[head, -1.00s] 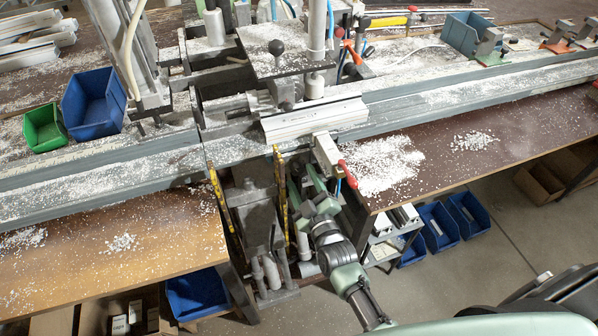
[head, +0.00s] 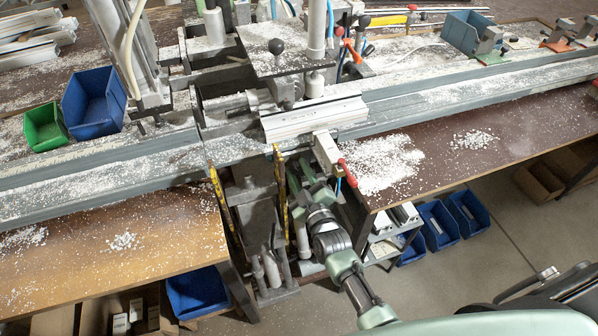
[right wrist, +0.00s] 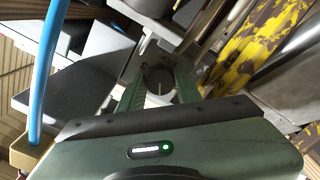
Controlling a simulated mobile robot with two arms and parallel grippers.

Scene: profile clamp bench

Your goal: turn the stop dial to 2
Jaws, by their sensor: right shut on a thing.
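The stop dial (right wrist: 159,77) is a small dark round knob with a pale line on it, in the middle of the right wrist view. In the head view my right gripper (head: 299,182) reaches in under the bench's front edge, beside a yellow-and-black striped strip (head: 281,190). The dial is hidden there by the gripper. My left gripper is in neither view.
A blue hose (right wrist: 40,75) runs close by on the left of the wrist view. A white profile (head: 314,119) lies on the bench, with white chips (head: 385,165) to its right.

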